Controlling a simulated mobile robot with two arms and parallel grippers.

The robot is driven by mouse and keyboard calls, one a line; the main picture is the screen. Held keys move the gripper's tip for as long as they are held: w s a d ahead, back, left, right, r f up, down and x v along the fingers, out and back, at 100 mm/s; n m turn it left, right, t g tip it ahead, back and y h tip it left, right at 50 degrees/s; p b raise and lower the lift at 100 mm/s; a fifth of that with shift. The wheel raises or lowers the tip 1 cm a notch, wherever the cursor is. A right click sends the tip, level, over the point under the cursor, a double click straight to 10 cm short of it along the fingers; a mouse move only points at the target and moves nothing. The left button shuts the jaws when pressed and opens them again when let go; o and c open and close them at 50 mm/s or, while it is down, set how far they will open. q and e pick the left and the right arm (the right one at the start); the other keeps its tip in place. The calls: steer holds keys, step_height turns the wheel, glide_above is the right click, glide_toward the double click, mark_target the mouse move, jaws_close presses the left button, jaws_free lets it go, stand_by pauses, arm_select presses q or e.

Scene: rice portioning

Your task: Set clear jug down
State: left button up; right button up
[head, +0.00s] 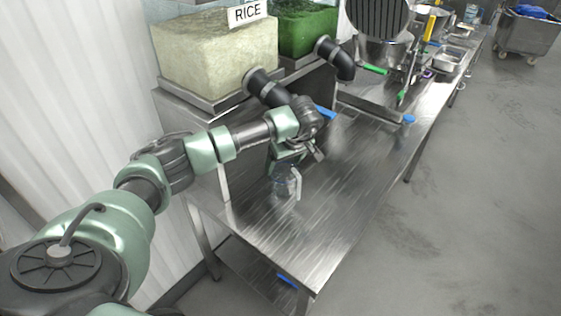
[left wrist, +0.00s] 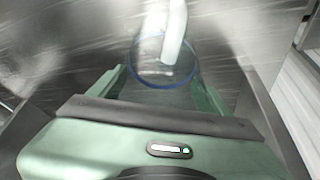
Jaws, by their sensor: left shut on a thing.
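The clear jug (head: 284,187) is see-through with a pale handle (head: 297,186). It is upright at the steel table (head: 320,225), near the left part of the top. I cannot tell whether its base touches the surface. My left gripper (head: 288,165) is shut on the jug from above and behind. In the left wrist view the jug's blue-edged rim (left wrist: 192,70) and white handle (left wrist: 175,30) show just beyond my left gripper (left wrist: 160,85). The gripper's body hides the near part of the jug. My right gripper is out of view.
A bin labelled RICE (head: 215,55) and a green-filled bin (head: 307,30) stand behind, with dark spouts (head: 340,62) facing the table. Pans and utensils (head: 410,50) crowd the far end. The near table top is clear, with its edge at right.

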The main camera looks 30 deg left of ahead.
arm_select(q)
steer(key=shift+s+d+r, duration=0.15)
steer(key=shift+s+d, duration=0.3)
steer(key=shift+d, duration=0.3)
steer(key=shift+f+b, duration=0.2)
steer(key=shift+b, duration=0.15)
steer(key=o, duration=1.6)
steer(key=shift+w+a, duration=0.1)
steer(key=shift+a, duration=0.15)
steer(key=shift+c, duration=0.2)
steer(key=shift+o, duration=0.2)
steer(key=shift+w+a+f, duration=0.1)
steer(key=shift+f, duration=0.05)
steer(key=s+d+r+b, duration=0.2)
steer(key=s+d+b, duration=0.3)
steer(key=d, duration=0.6)
steer(key=shift+s+d, duration=0.2)
steer(key=shift+s, duration=0.2)
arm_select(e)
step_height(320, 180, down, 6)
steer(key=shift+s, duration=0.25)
